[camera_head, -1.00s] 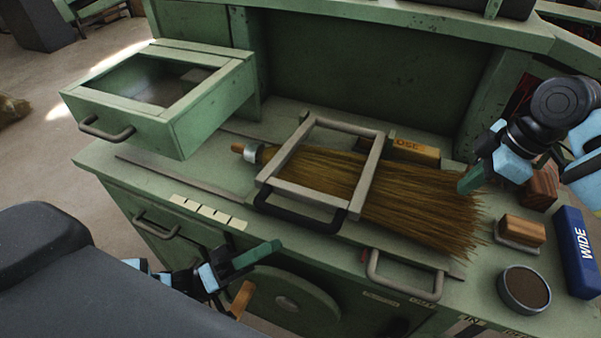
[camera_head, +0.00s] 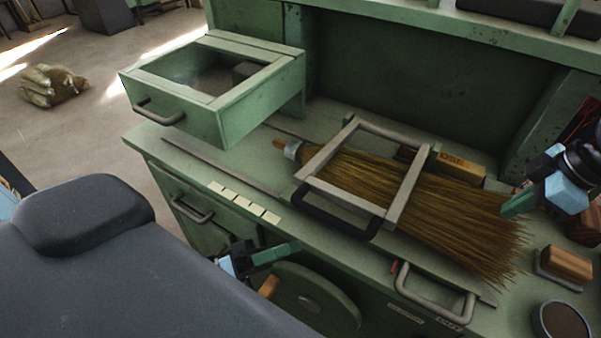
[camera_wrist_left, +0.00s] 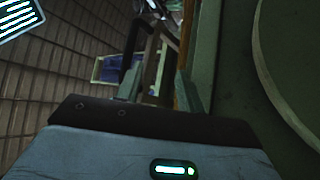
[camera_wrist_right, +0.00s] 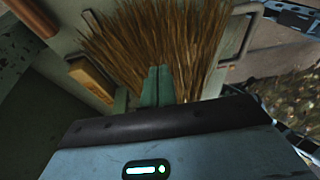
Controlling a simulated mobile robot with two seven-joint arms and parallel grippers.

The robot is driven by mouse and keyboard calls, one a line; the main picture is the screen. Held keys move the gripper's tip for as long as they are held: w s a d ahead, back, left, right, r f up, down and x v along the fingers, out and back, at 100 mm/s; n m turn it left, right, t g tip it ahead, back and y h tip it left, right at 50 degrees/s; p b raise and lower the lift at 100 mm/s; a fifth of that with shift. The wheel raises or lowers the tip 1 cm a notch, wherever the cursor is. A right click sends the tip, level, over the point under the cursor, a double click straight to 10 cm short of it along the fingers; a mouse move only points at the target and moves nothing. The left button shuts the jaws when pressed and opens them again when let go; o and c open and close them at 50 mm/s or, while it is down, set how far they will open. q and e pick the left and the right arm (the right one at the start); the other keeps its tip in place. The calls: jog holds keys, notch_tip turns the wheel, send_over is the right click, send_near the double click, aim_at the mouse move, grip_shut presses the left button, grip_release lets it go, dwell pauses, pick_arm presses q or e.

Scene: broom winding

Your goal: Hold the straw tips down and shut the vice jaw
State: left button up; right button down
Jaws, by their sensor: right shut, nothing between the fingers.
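The broom's brown straw (camera_head: 465,222) lies on the green bench, its tips fanned out to the right and its bound neck (camera_head: 293,150) at the left. A grey metal frame (camera_head: 407,188) with a black handle (camera_head: 335,217) lies across the straw; I take it to be the vice jaw, but cannot tell how tightly it sits. My right gripper (camera_head: 515,204) is shut and empty at the upper edge of the straw near the tips. Its closed fingers (camera_wrist_right: 158,86) show against the straw in the right wrist view. My left gripper (camera_head: 275,255) is open below the bench's front edge, beside a wooden handle (camera_head: 268,287).
A round green wheel (camera_head: 315,300) is on the bench front near my left gripper. A pulled-out drawer (camera_head: 180,118) stands at the left. A wood-topped block (camera_head: 566,263) and a round tin (camera_head: 562,322) sit at the right. A grey loop handle (camera_head: 433,300) juts from the front edge.

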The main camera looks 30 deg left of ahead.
pick_arm(q)
jog(key=v, duration=1.2)
